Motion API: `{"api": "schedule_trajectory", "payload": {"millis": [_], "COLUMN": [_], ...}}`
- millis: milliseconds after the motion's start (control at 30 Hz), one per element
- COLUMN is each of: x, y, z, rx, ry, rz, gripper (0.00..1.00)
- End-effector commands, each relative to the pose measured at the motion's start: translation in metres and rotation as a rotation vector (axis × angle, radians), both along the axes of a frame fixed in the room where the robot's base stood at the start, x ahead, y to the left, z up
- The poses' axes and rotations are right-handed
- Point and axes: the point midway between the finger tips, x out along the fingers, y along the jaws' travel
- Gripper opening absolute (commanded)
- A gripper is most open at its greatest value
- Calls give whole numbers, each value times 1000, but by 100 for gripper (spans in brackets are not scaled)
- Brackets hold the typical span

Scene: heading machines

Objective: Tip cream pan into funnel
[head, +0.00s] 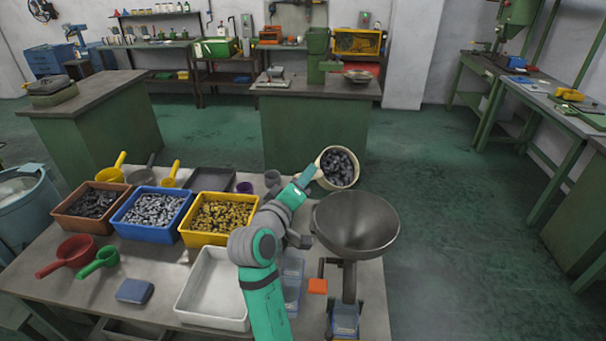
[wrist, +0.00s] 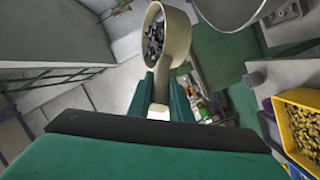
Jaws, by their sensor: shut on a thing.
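The cream pan (head: 326,179) is filled with dark grey metal pieces (head: 340,167). It is held up behind the funnel's far left rim, tilted so its open mouth faces the head camera. The grey metal funnel (head: 356,224) stands on a stand at the table's right end, and its bowl looks empty. My gripper (head: 308,174) is shut on the pan's handle. In the wrist view the cream pan (wrist: 178,51) and its pieces show beyond my gripper (wrist: 160,100), with the handle between the fingers. The gripped part of the handle is partly hidden in the head view.
A brown bin (head: 62,228), a blue bin (head: 124,230) and a yellow bin (head: 196,240) hold small parts at left. A white tray (head: 213,322) lies in front. A red pan (head: 70,252), green scoop (head: 100,261) and orange block (head: 318,286) are on the table.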

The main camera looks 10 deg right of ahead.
Motion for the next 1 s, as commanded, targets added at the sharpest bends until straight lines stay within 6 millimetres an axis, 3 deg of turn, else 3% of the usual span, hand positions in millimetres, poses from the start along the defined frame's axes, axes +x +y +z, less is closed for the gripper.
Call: {"api": "schedule_trajectory", "payload": {"millis": [400, 1000], "x": [-21, -42], "y": [-9, -16], "z": [-6, -22], "rx": [129, 248], "ry": [-358, -688], "rz": [-2, -1], "gripper": [0, 0]}}
